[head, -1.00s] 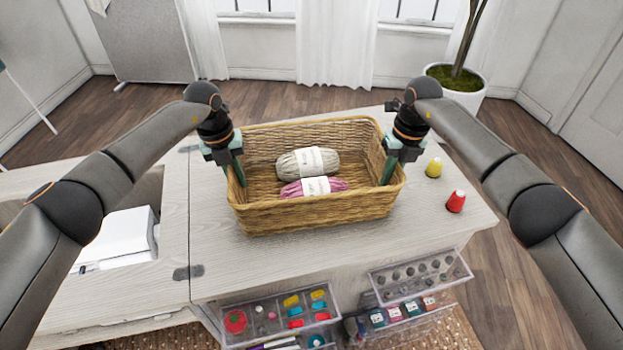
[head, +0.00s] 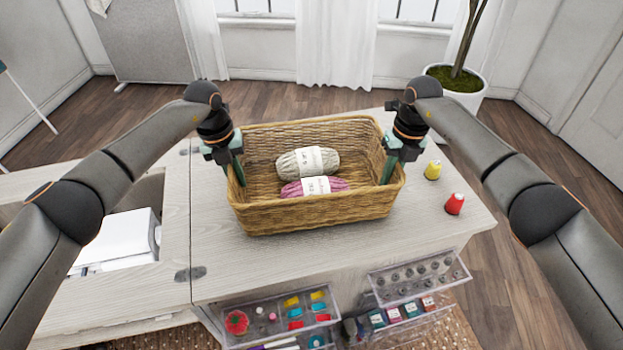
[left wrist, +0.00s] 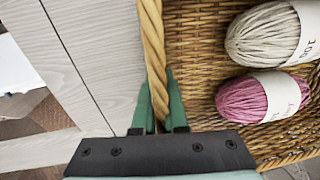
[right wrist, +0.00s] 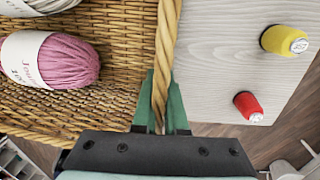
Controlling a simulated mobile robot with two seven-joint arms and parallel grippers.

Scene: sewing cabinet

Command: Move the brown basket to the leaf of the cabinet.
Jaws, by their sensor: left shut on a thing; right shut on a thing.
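The brown wicker basket (head: 315,216) is upright over the pale wooden cabinet leaf (head: 225,270), right of the hinges. From these views I cannot tell whether its bottom touches the leaf. It holds a grey yarn skein (head: 290,166) and a pink one (head: 295,190). My left gripper (head: 238,172) is shut on the basket's left rim; in the left wrist view its fingers (left wrist: 160,105) straddle the rim. My right gripper (head: 388,170) is shut on the right rim, with its fingers (right wrist: 160,105) either side of it in the right wrist view.
A yellow spool (head: 433,170) and a red spool (head: 454,204) stand on the leaf, right of the basket. A white machine (head: 118,238) sits in the cabinet's left part. Clear trays (head: 418,278) of sewing things stick out below the front edge.

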